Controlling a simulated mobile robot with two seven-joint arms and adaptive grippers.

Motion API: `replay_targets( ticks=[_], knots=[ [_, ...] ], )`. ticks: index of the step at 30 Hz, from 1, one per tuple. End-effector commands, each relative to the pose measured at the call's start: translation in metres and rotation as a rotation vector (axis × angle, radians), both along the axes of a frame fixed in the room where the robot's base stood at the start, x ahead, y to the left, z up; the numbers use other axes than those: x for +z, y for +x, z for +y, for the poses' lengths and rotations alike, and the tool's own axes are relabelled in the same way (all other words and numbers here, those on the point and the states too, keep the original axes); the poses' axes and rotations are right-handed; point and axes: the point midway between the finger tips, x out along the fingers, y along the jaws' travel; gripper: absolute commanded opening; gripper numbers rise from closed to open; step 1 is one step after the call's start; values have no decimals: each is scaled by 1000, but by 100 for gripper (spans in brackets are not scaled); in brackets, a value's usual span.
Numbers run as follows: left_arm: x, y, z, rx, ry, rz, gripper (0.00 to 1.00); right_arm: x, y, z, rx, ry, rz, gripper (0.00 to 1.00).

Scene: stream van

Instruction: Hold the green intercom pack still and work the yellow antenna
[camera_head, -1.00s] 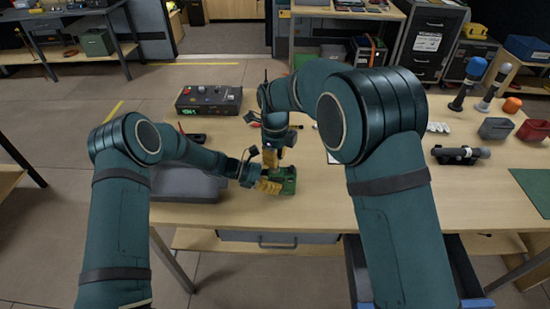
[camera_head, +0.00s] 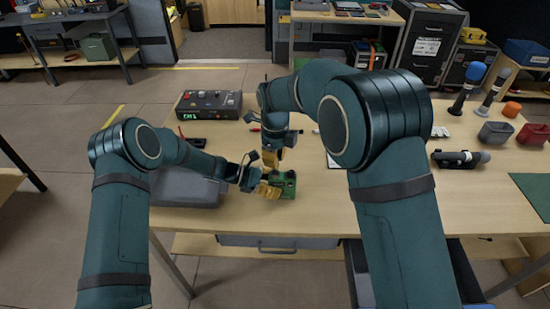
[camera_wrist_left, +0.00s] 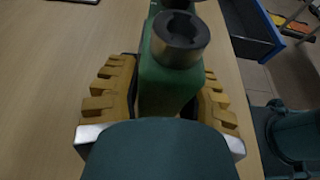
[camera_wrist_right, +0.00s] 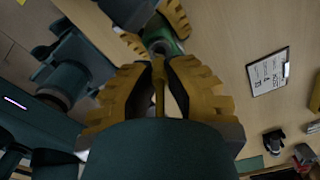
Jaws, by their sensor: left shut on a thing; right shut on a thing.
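The green intercom pack (camera_head: 286,184) is at the table's near edge, between the yellow fingers of my left gripper (camera_head: 268,188). In the left wrist view the pack (camera_wrist_left: 167,85) shows a dark round socket (camera_wrist_left: 181,38) on top, and I see no antenna in its opening. My left gripper (camera_wrist_left: 155,100) is shut on the pack. My right gripper (camera_head: 271,158) is just beyond and above the pack. In the right wrist view, my right gripper (camera_wrist_right: 158,70) is shut on the thin yellow antenna (camera_wrist_right: 159,92), which points toward the pack (camera_wrist_right: 163,36).
A grey case (camera_head: 185,188) lies left of the pack. A control box with a green display (camera_head: 210,104) stands behind it. A clipboard (camera_wrist_right: 268,70) lies nearby. A dark microphone-like device (camera_head: 455,158) and two bins (camera_head: 496,131) are at the right. The table's front edge is close.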

Motion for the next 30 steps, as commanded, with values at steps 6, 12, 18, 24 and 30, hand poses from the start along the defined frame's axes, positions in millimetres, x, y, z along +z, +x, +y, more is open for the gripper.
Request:
replay_targets(
  ticks=[6,12,18,24,30],
  knots=[
    [-1,0,0,0,2,1,0,11,1,0,0,1,-3,0],
    [-1,0,0,0,2,1,0,22,0,0,0,0,-1,0],
    [-1,0,0,0,2,1,0,28,0,0,0,0,-1,0],
    [-1,0,0,0,2,1,52,28,0,0,0,1,0,0],
    [-1,0,0,0,1,1,70,28,0,0,0,0,0,0]
  ],
)
